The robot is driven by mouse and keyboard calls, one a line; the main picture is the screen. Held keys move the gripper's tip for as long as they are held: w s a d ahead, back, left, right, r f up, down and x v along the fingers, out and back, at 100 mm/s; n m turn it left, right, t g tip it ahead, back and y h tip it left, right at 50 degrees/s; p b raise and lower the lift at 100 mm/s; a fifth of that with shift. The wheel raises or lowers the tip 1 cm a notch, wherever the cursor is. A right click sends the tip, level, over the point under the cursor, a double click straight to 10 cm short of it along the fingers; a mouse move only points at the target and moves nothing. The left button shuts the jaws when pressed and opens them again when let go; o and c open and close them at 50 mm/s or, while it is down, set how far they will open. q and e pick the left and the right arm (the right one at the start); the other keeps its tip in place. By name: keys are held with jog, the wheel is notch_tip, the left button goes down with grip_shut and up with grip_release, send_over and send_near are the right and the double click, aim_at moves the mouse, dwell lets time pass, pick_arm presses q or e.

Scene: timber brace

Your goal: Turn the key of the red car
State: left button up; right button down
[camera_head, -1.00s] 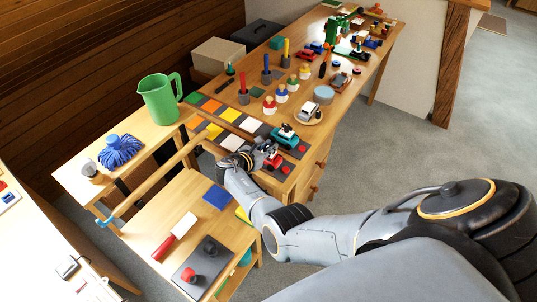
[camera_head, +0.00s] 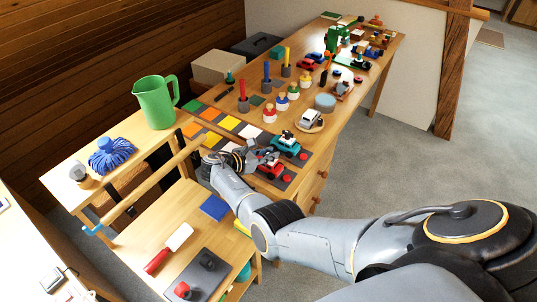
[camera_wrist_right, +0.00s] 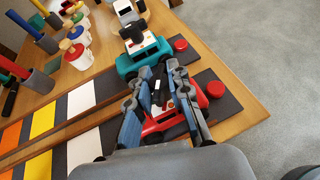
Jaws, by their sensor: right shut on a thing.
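The red car (camera_head: 268,165) stands on a dark pad near the table's front corner. In the right wrist view, the red car (camera_wrist_right: 165,122) lies between and under my fingers, which hide much of it. My right gripper (camera_head: 246,158) is at the red car, over its top. In the wrist view, the right gripper (camera_wrist_right: 157,82) is shut on a dark part on top of the car, which looks like its key; the fingers partly hide it. My left gripper is not in view.
A teal car (camera_wrist_right: 143,57) with a white roof and dark key stands right beside the red car. Red buttons (camera_wrist_right: 215,89) sit on the dark pads. Coloured tiles (camera_head: 229,123) and peg figures (camera_head: 269,112) lie behind. A green jug (camera_head: 155,102) stands at left.

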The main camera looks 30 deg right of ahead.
jog(key=c, duration=1.2)
grip_release()
jog(key=shift+d, duration=0.1)
jog(key=v, duration=0.7)
jog(key=shift+a+r, duration=0.15)
jog(key=shift+a, duration=0.1)
